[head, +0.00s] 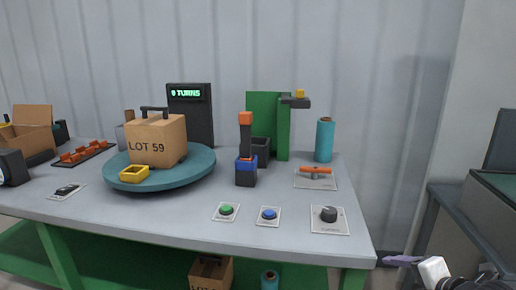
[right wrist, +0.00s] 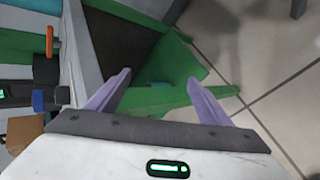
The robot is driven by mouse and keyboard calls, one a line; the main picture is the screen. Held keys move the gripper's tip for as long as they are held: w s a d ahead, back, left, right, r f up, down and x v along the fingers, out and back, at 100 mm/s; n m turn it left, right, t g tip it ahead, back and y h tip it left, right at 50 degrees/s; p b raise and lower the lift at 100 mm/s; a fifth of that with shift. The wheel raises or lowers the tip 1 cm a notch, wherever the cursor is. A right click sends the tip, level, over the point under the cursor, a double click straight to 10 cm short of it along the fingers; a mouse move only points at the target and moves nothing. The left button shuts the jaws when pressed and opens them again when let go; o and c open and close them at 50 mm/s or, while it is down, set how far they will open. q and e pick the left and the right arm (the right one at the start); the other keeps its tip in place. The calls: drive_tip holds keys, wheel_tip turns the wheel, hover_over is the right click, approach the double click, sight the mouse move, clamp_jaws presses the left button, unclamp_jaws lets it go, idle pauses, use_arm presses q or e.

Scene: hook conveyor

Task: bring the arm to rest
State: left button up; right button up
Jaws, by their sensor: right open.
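My right gripper (head: 402,261) is at the bottom right of the head view, off the right end of the workbench and lower than its top. In the right wrist view its two purple fingers (right wrist: 158,82) are spread apart with nothing between them. The gripper is open and empty. Part of my right arm is cut off by the frame's lower edge. My left gripper is not in view.
The workbench (head: 185,222) holds a teal turntable (head: 190,178) with a box marked LOT 59 (head: 157,145), a green button (head: 226,209), a blue button (head: 268,214) and a black knob (head: 329,214). A grey cabinet (head: 462,220) stands at right. Tiled floor (right wrist: 255,70) lies below my gripper.

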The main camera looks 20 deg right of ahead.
drive_tip(key=s+a+f+m+g+y+p, duration=0.1)
drive_tip(key=s+a+f+m, duration=0.3)
drive_tip(key=a+f, duration=0.25)
drive_tip(key=s+a+f+m+y+p, duration=0.1)
drive_tip(key=s+a+f+m, duration=0.25)
drive_tip(key=a+f, duration=0.3)
drive_tip(key=s+a+f+m+y, duration=0.1)
drive_tip(key=s+a+m, duration=0.3)
drive_tip(key=a, duration=0.4)
drive_tip(key=s+a+f+m, duration=0.3)
drive_tip(key=s+a+m, duration=0.1)
drive_tip(key=a, duration=0.5)
drive_tip(key=shift+f+g+y+p, duration=0.3)
drive_tip(key=shift+f+y+p, duration=0.05)
drive_tip(key=shift+y+p, duration=0.1)
drive_tip(key=shift+m, duration=0.25)
